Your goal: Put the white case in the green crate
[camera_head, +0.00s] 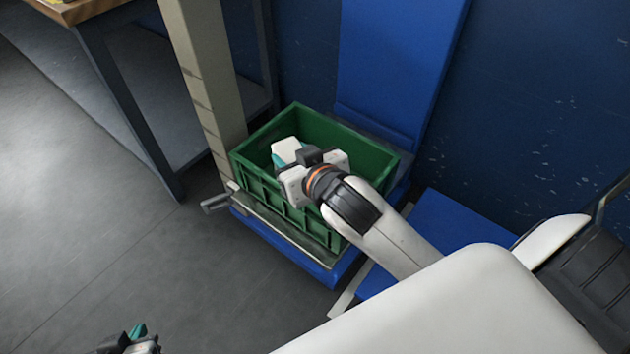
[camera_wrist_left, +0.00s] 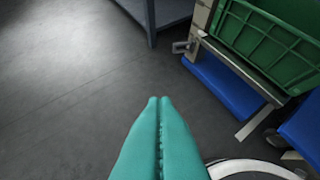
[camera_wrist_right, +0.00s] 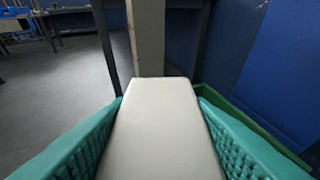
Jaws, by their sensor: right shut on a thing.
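The white case (camera_wrist_right: 160,125) is gripped between the teal fingers of my right gripper (camera_wrist_right: 160,130), filling the middle of the right wrist view. In the head view the white case (camera_head: 286,149) shows just past the gripper, over the opening of the green crate (camera_head: 320,230). My right gripper hides part of the case and of the crate's inside, so I cannot tell whether the case touches the crate's floor. My left gripper (camera_wrist_left: 160,105) is shut and empty, with its teal fingers together, over the floor at the left; its tip shows at the bottom of the head view (camera_head: 138,332).
The crate stands on a blue platform (camera_head: 318,275) with a grey metal edge, beside a beige post (camera_head: 205,80). A table with a dark leg (camera_head: 125,105) is at the left. A dark blue wall (camera_head: 540,100) is behind. The grey floor (camera_head: 90,230) at left is clear.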

